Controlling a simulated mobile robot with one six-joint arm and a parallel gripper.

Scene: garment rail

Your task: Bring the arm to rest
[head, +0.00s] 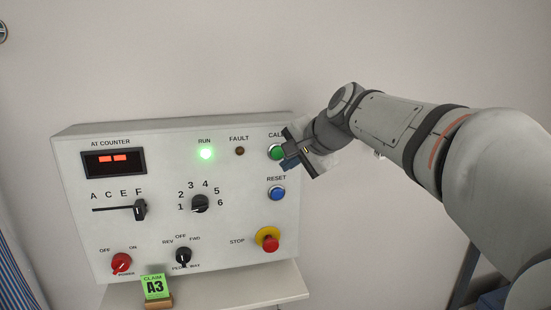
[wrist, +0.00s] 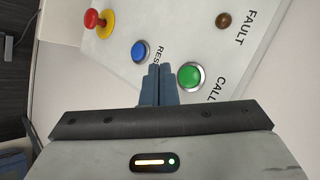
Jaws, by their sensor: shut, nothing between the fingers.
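My gripper (head: 290,163) is at the right edge of a white control panel (head: 110,225) in the head view, in front of the green CALL button (head: 276,152). In the wrist view its two fingers (wrist: 158,72) are together and empty. The fingertips lie between the green CALL button (wrist: 190,77) and the blue RESET button (wrist: 141,50). I cannot tell whether they touch the panel. My arm reaches in from the right of the head view.
The panel carries a lit green RUN lamp (head: 206,153), a dark FAULT lamp (head: 239,151), a red STOP button (head: 270,243), a red-digit counter (head: 113,160) and several knobs. Plain wall lies above.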

